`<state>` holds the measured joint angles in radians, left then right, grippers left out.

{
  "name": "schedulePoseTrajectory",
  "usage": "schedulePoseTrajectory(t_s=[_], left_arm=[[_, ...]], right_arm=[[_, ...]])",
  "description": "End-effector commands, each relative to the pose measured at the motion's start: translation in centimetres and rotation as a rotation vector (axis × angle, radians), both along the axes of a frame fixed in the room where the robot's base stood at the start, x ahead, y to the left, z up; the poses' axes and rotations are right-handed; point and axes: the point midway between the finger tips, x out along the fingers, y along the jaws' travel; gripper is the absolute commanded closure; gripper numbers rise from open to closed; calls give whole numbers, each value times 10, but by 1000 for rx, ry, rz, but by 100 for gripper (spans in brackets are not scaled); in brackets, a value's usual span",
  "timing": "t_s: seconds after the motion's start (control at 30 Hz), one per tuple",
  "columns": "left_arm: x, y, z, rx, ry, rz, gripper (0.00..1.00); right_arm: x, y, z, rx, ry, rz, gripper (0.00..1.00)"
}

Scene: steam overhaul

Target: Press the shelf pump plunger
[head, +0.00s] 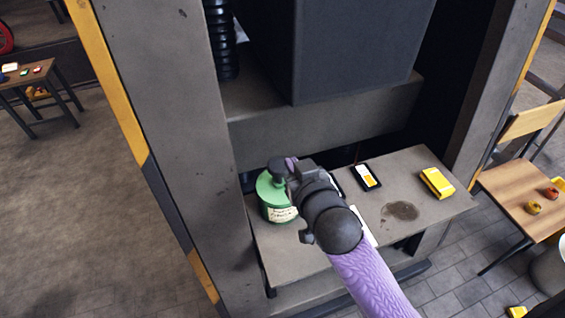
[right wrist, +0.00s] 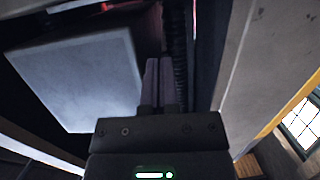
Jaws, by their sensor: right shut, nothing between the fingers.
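A green pump bottle (head: 275,203) with a pale label stands at the left end of the grey shelf (head: 293,254). Its dark pump head (head: 277,166) shows at the top, partly hidden by my right gripper (head: 290,163). My right gripper is at the height of the pump head, beside or over it; I cannot tell whether they touch. In the right wrist view the two fingers (right wrist: 160,82) are together with nothing between them, and the bottle does not show there. My left gripper is not in view.
On the shelf lie a black-framed card (head: 367,177), a yellow packet (head: 437,182) and a dark stain (head: 400,211). A large dark box (head: 335,50) overhangs behind. A grey post (head: 165,110) stands left. A wooden table (head: 528,195) is at the right.

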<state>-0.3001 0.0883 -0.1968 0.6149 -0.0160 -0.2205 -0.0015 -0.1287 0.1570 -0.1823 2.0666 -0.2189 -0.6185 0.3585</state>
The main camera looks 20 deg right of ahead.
Motion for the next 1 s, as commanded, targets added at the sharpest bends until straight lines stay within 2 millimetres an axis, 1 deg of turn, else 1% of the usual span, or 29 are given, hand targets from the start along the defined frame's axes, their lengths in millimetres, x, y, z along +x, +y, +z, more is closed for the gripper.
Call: schedulePoseTrajectory(t_s=[0.03,0.1,0.3,0.33,0.4,0.53,0.63,0.93,1.0], left_arm=[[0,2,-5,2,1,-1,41],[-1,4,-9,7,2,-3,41],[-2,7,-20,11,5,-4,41],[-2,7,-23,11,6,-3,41],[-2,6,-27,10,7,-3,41],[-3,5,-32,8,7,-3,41],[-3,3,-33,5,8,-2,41],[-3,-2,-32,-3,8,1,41],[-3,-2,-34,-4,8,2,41]], right_arm=[[11,0,-5,-1,-1,0,100],[26,1,-9,0,-1,-1,100],[68,2,-21,0,-1,-1,100],[65,3,-30,1,5,-1,100],[63,3,-42,1,4,0,100],[63,3,-55,2,3,0,100],[62,3,-59,0,1,0,100],[62,3,-58,1,1,0,100],[62,3,-61,1,1,0,100]])
